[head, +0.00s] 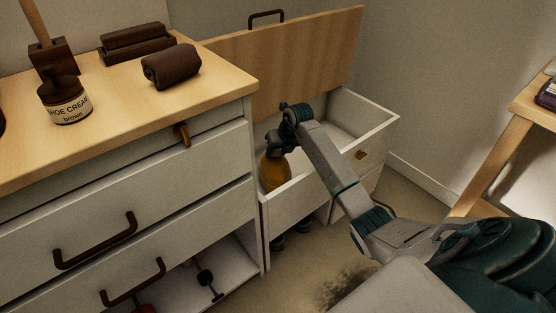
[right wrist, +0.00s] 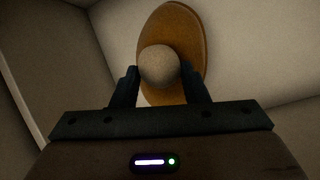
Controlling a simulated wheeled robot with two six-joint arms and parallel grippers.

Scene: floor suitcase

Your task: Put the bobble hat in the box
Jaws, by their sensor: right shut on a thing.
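The mustard bobble hat (head: 273,173) hangs inside the left part of the open white box (head: 312,202), partly hidden behind the box's front wall. In the right wrist view the hat (right wrist: 190,30) shows as a mustard oval behind its pale round bobble (right wrist: 159,67). My right gripper (head: 276,150) reaches into the box from above and is shut on the bobble, with one finger on each side in the wrist view (right wrist: 159,72). Whether the hat touches the box floor cannot be told. My left gripper is not in view.
The box's wooden lid (head: 310,60) stands raised at the back. A drawer cabinet (head: 130,200) stands left, its top holding a shoe cream jar (head: 68,103), a dark brown roll (head: 172,66) and brushes (head: 137,42). A wooden table (head: 520,110) is at the right.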

